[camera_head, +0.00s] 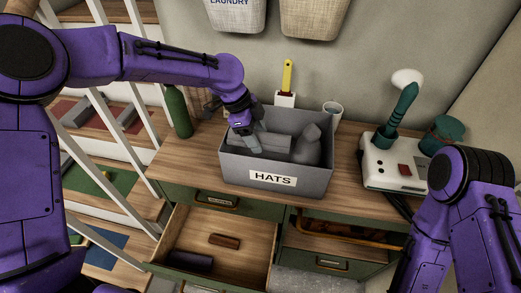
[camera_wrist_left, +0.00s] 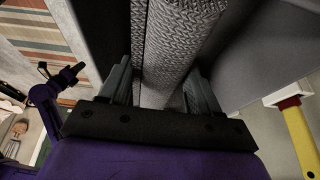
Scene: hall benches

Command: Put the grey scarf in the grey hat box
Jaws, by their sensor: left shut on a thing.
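The grey hat box (camera_head: 233,166), labelled HATS, stands open on the wooden bench top in the head view. My left gripper (camera_head: 252,142) reaches down inside it, near its left end. In the left wrist view this gripper (camera_wrist_left: 160,92) is shut on the grey scarf (camera_wrist_left: 183,40), a knitted grey roll between its fingers. In the head view the scarf (camera_head: 274,143) lies along the inside of the box; whether it rests on the bottom is hidden. My right gripper is out of view; only its arm shows at the right.
Another grey lumpy thing (camera_head: 308,147) is in the box at the right. A green bottle (camera_head: 178,112), a yellow-handled brush (camera_head: 287,78), a white cup (camera_head: 333,112) and a white device (camera_head: 390,165) stand around it. An open drawer (camera_head: 232,255) juts out below.

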